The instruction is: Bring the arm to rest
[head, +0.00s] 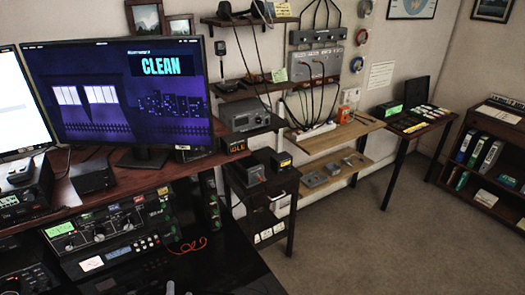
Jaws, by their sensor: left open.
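My left gripper (178,291) barely shows at the bottom edge of the head view, as small grey tips over the dark desk surface. It is open, and I see nothing between the tips. Most of it and its arm are cut off or lost in the dark. It is below and right of the green-lit tuner unit (108,225) with its row of knobs, and apart from it in the picture. My right gripper is not in view.
A monitor (110,95) reading "CLEAN" stands on the brown desk (145,175) at left. Shelves and a wooden bench (335,137) line the wall. The carpet (370,235) at right is clear.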

